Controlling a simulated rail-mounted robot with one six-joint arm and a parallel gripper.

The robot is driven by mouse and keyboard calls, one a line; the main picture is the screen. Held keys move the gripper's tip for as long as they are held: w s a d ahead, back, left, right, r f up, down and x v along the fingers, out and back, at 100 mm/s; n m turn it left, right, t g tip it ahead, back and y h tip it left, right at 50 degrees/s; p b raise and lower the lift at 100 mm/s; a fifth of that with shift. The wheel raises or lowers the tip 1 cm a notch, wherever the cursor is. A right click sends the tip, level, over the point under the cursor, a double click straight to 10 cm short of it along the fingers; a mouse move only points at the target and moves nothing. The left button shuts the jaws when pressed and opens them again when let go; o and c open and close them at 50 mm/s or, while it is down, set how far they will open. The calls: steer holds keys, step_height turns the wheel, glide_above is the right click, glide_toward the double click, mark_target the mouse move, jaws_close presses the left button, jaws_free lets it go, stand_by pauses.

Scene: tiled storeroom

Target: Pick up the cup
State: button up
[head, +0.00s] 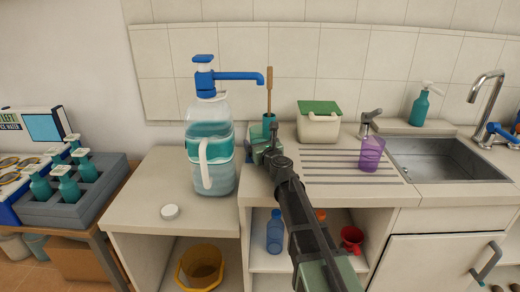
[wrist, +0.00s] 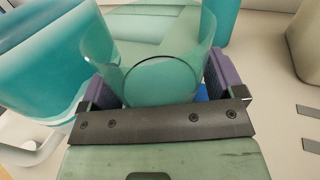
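A clear, teal-tinted cup (wrist: 165,50) stands out in the wrist view, between the two fingers of my gripper (wrist: 160,92). The fingers have purple pads and are wide apart, one at each side of the cup. The pads lie very close to its wall; I cannot tell whether they press on it. In the head view my gripper (head: 264,152) is low at the left end of the right counter, beside the large water bottle (head: 209,150); the clear cup is hard to make out there. A separate purple cup (head: 371,154) stands on the ribbed drainboard, apart from my gripper.
A teal holder with a wooden-handled brush (head: 268,122) stands just behind my gripper. A white tub with a green lid (head: 319,125) is to its right. The sink (head: 440,160) and tap are farther right. A white cap (head: 170,211) lies on the left counter, which has free room.

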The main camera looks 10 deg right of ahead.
steer(key=c, duration=0.9)
steer(key=shift+r, duration=0.2)
step_height(320, 180, up, 10)
steer(key=p, duration=1)
steer(key=shift+f, duration=0.15)
